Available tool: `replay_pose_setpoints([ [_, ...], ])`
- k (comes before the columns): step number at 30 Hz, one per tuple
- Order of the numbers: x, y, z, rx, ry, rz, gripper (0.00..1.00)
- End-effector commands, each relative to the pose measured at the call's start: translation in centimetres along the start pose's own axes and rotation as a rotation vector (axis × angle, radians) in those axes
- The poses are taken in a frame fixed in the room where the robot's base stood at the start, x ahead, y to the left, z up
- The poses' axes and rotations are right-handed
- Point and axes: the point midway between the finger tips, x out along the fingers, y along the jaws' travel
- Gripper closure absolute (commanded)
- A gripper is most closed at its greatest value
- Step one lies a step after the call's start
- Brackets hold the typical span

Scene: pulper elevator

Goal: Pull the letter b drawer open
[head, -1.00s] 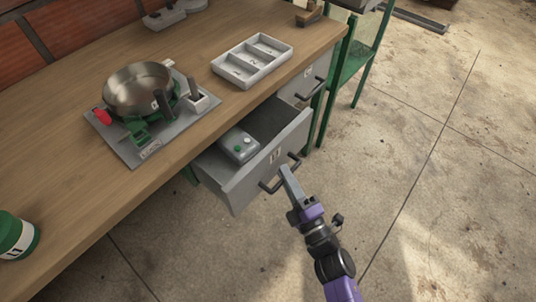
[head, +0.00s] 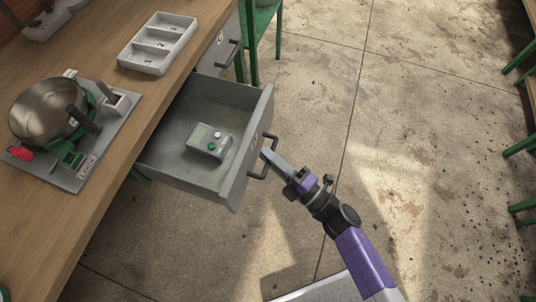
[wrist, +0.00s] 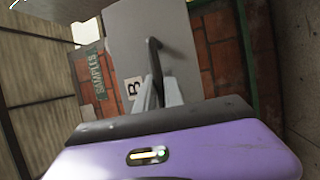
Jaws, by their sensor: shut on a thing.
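The letter b drawer (head: 222,187) is a grey drawer under the wooden bench, pulled well out in the head view. Its inside shows, with a small grey device (head: 208,142) with a green button lying in it. In the wrist view the grey drawer front (wrist: 150,22) carries a B label (wrist: 134,87). A dark bar handle (head: 265,157) sits on the drawer front; it also shows in the wrist view (wrist: 154,60). My gripper (head: 268,154) is shut on the handle, its fingers on either side of the bar.
The wooden bench (head: 105,110) holds a metal pan (head: 46,110) on a grey base and a white numbered tray (head: 158,43). A second drawer (head: 218,46) with a dark handle is shut beyond. Green legs (head: 278,40) stand past it. The concrete floor at right is mostly clear.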

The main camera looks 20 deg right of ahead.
Motion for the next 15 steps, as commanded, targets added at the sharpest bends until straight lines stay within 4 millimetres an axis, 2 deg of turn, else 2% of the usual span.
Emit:
replay_pose_setpoints([
  [2, -0.03, -0.06, 0.23, -0.001, -0.006, -0.002, 1.00],
  [3, -0.03, -0.06, 0.23, -0.001, -0.006, -0.002, 0.83],
  [6, -0.01, -0.06, 0.19, -0.001, -0.005, -0.002, 0.66],
  [15, -0.03, -0.03, 0.08, -0.001, -0.002, -0.001, 0.66],
])
